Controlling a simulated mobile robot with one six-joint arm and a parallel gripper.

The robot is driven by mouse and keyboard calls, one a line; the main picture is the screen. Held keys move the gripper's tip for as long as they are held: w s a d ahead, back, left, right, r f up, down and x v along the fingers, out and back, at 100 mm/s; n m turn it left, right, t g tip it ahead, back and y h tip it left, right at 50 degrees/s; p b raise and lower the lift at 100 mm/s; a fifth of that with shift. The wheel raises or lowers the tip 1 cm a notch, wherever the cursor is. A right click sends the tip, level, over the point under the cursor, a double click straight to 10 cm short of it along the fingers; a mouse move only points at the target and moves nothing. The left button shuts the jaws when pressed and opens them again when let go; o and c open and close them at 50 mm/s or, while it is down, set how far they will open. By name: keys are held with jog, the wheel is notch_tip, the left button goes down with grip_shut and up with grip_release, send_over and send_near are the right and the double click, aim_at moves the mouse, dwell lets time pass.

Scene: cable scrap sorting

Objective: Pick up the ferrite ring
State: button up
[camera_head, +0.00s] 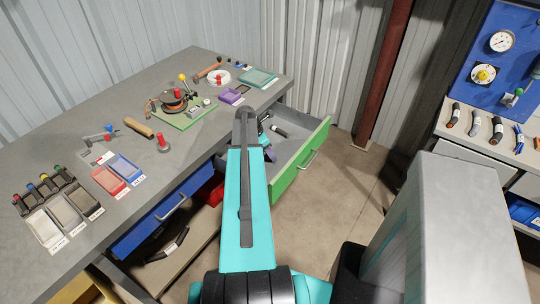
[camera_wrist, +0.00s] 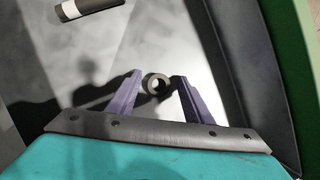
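A small dark grey ring, the ferrite ring (camera_wrist: 157,84), lies in the open drawer, between and slightly past my fingertips in the wrist view. Its round hole faces the camera. My gripper (camera_wrist: 156,80) has two purple fingers spread apart, one on each side of the ring, with narrow gaps visible. I cannot tell how far the fingertips are above the drawer floor. In the head view my gripper (camera_head: 270,153) shows only partly beside my arm, inside the green-fronted drawer (camera_head: 302,165). The ring is hidden there.
A dark cylinder with a white band (camera_wrist: 86,8) lies farther into the drawer. The drawer's green wall (camera_wrist: 305,60) stands close on the right in the wrist view. A blue drawer (camera_head: 165,208) and the cluttered grey workbench (camera_head: 75,140) are to the left.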

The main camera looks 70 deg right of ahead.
jog(key=c, duration=0.9)
jog(key=shift+r, duration=0.1)
jog(key=shift+r+b, duration=1.05)
jog(key=shift+r, duration=3.85)
